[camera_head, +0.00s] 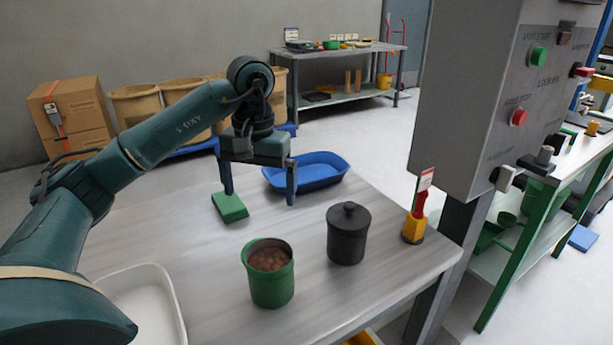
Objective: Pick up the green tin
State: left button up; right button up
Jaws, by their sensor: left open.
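The green tin (271,285) stands upright on the near middle of the grey table. It is open at the top and filled with brown lumps. My left gripper (259,198) is open, its two fingers pointing down, above the table and behind the tin in the picture. Nothing is between its fingers. A green block (230,207) lies on the table near the left finger. My right gripper is not in view.
A dark lidded pot (348,235) stands right of the tin. A blue tray (306,172) lies behind the gripper, and a white tub (150,305) sits at the near left. A yellow holder with a red tool (414,226) stands near a grey control box (480,100).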

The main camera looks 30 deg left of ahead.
aim_at(271, 273)
jog(key=k+l, duration=0.8)
jog(key=l, duration=0.15)
